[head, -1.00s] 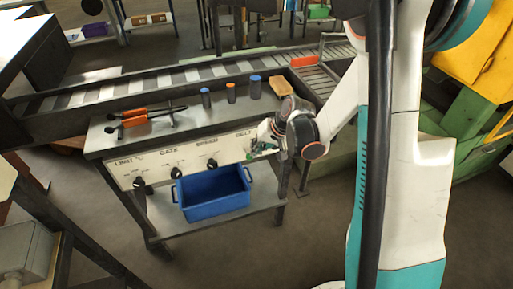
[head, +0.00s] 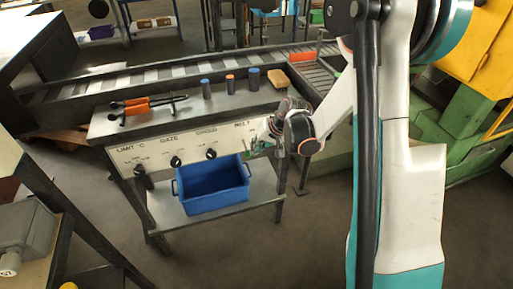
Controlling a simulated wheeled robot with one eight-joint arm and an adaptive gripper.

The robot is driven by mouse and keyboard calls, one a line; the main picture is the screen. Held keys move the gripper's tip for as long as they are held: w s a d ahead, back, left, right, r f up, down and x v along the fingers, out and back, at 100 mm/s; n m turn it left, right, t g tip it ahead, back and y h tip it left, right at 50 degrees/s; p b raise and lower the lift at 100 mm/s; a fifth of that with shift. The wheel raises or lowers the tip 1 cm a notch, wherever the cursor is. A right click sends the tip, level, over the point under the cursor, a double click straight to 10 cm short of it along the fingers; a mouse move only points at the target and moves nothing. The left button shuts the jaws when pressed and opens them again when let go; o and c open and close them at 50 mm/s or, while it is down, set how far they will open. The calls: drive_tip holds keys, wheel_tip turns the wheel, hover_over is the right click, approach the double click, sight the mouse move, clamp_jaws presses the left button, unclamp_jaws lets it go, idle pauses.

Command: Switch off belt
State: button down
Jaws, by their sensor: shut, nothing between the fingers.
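A white control panel (head: 150,160) runs along the front of the steel workbench. It carries several black knobs under small labels. One black knob (head: 211,154) sits under a label I cannot read surely, and another black knob (head: 176,161) sits left of it. My gripper is shut and small in view, close in front of that end. I cannot tell whether it touches a knob there. The conveyor belt (head: 130,80) runs behind the bench.
A blue bin (head: 212,190) stands on the bench's lower shelf (head: 265,190), below the panel. Green and yellow machinery (head: 460,110) stands at right. Floor before the bench is clear.

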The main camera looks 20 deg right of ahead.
drive_tip(key=shift+s+f+b, duration=0.25)
drive_tip(key=shift+f+b, duration=0.55)
drive_tip(key=shift+f, duration=0.2)
drive_tip(key=shift+r, duration=0.1)
